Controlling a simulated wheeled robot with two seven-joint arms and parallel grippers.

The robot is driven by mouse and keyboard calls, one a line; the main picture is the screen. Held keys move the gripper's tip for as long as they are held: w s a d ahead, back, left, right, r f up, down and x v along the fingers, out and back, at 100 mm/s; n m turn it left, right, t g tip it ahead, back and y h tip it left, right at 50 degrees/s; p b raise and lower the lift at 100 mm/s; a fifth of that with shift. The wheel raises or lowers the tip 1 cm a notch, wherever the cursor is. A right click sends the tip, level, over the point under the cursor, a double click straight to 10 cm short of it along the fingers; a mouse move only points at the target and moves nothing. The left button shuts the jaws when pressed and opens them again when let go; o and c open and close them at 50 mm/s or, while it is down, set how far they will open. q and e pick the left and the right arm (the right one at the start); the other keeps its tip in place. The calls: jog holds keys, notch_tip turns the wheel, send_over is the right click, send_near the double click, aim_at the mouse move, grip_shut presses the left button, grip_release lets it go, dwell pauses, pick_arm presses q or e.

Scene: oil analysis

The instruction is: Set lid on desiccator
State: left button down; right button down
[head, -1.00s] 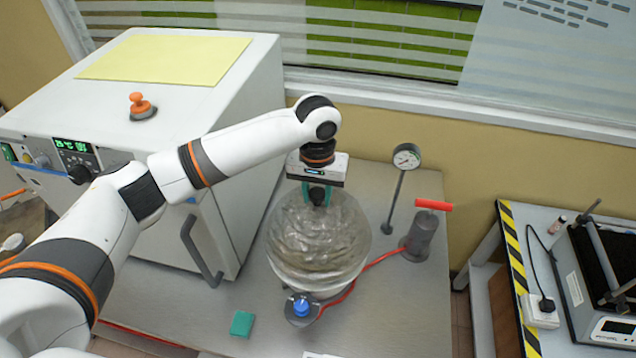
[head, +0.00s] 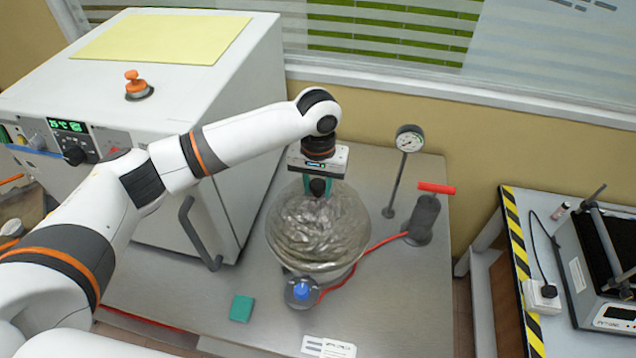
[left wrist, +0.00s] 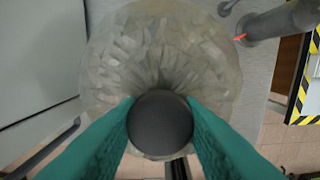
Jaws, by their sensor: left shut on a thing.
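My left gripper (head: 318,190) points down and is shut on the dark knob of the desiccator lid (head: 312,225), a glassy, wrinkled-looking translucent dome. In the left wrist view the teal fingers press both sides of the round dark knob (left wrist: 160,122), and the lid (left wrist: 165,50) spreads out below it. The desiccator base (head: 325,274) is mostly hidden under the lid; only part of its pale lower side shows at the front. I cannot tell whether the lid touches the base rim. My right gripper is not in view.
A white oven (head: 205,110) stands close on the left. A pressure gauge on a stand (head: 408,140) and a grey pump with a red handle (head: 424,218) are to the right. A red hose (head: 375,262) runs to a blue-knobbed valve (head: 301,290). A green block (head: 241,308) lies in front.

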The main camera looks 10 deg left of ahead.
pick_arm(q)
jog(key=shift+f, duration=0.4)
jog(key=c, duration=1.1)
grip_release()
jog(key=shift+o, duration=1)
jog(key=shift+f, duration=0.1)
